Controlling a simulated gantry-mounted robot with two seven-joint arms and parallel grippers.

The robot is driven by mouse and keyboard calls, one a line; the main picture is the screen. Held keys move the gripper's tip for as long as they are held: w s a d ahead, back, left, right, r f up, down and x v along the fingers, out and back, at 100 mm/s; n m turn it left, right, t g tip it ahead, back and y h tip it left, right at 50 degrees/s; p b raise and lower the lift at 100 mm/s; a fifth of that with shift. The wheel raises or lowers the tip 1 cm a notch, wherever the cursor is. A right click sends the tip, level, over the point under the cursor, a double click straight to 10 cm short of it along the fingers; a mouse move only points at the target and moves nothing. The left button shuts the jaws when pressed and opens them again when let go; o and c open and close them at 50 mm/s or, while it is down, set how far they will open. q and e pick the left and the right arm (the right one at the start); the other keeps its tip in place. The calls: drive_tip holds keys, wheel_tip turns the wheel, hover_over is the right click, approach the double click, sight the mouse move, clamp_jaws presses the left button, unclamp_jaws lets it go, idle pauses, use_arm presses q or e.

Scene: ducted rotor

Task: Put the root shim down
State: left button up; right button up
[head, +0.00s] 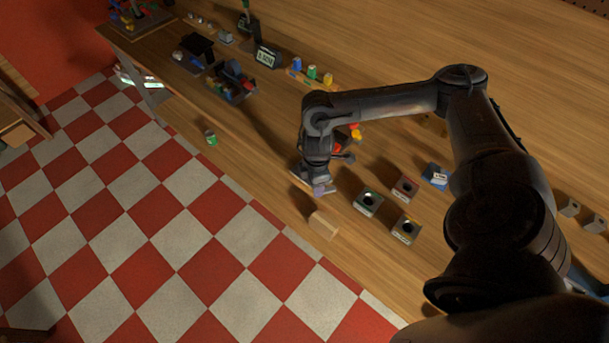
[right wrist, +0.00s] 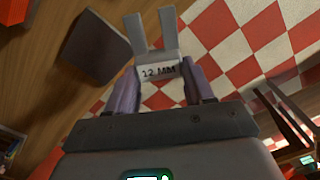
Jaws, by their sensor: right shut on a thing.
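In the right wrist view, the root shim (right wrist: 159,62) is a grey forked piece marked "12 MM", with two prongs pointing away from the gripper. My right gripper (right wrist: 160,80) is shut on its labelled end with two purple fingers. In the head view, my right gripper (head: 320,190) points down near the front edge of the wooden bench. The shim is too small and hidden there to make out clearly, and I cannot tell its height above the bench. My left gripper is not in view.
A pale wooden block (head: 323,225) lies at the bench edge close to the gripper. A green-and-white item (head: 211,137) stands farther left.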

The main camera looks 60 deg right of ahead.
drive_tip(key=s+d+r+n, duration=0.2)
drive_tip(key=d+r+n, duration=0.45)
drive_tip(key=d, duration=0.45)
drive_tip(key=w+a+f+p, duration=0.1)
drive_tip(key=w+f, duration=0.1)
drive_tip(key=w+a+f+p, duration=0.1)
drive_tip(key=w+a+f, duration=0.1)
drive_tip(key=w, duration=0.1)
drive_tip(key=w+a+f, duration=0.2)
drive_tip(key=shift+w+a+f+p, duration=0.1)
drive_tip(key=shift+w+a+p, duration=0.05)
drive_tip(key=shift+w+p, duration=0.25)
drive_tip(key=shift+w+a+f, duration=0.2)
drive_tip(key=shift+w+f, duration=0.2)
drive_tip(key=shift+f+p, duration=0.5)
drive_tip(key=shift+f, duration=1.55)
drive_tip(key=shift+f, duration=0.1)
drive_tip(key=o, duration=1)
